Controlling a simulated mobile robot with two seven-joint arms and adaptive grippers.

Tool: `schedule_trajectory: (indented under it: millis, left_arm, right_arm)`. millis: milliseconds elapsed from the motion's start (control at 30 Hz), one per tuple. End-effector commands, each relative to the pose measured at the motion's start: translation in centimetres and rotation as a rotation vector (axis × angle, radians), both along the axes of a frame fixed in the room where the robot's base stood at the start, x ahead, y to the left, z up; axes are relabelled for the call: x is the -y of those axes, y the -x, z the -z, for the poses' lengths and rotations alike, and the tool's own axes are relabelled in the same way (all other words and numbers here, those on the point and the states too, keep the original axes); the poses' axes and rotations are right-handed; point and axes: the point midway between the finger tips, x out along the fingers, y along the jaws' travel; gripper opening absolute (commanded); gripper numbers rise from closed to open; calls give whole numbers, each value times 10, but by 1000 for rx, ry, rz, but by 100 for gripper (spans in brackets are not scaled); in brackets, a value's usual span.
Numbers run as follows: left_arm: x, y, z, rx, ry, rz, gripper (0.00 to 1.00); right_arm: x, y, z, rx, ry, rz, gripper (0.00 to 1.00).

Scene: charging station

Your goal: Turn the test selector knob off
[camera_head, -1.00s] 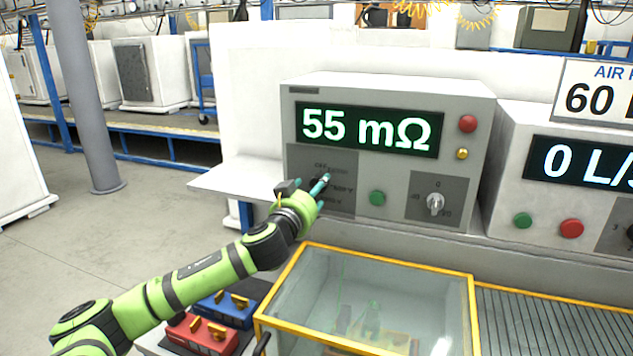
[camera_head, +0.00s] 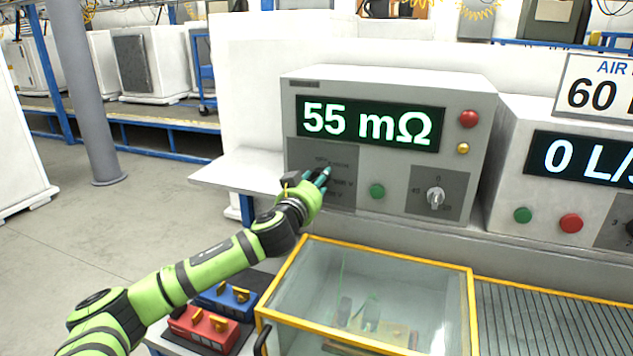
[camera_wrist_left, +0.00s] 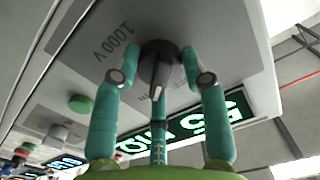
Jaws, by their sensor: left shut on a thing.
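The test selector knob (camera_wrist_left: 160,68) is dark and round with a raised grip, on the grey panel of the tester (camera_head: 385,85) whose display reads 55 mΩ. In the head view the knob is mostly hidden by my left gripper (camera_head: 322,178), which is at the panel's lower left. In the left wrist view my left gripper (camera_wrist_left: 160,78) has its teal fingers around the knob, shut on it. A "1000 V" label (camera_wrist_left: 117,41) shows beside the knob. The exact setting is hard to tell. My right gripper is not in view.
The tester also has a green button (camera_head: 377,191), a second knob (camera_head: 435,198), a red button (camera_head: 468,118) and a yellow button (camera_head: 463,148). A yellow-framed glass box (camera_head: 365,252) stands below. Red (camera_head: 203,326) and blue (camera_head: 227,300) blocks lie under my left arm.

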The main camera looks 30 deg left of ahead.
Motion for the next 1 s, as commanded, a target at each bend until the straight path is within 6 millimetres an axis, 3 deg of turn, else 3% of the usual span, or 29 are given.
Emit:
schedule_trajectory:
  millis: [667, 1000]
  left_arm:
    - [-1, 0, -6, 29, 56, 1, 11]
    - [-1, 0, -4, 83, 279, 2, 11]
  right_arm:
    - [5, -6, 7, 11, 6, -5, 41]
    - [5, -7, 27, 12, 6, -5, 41]
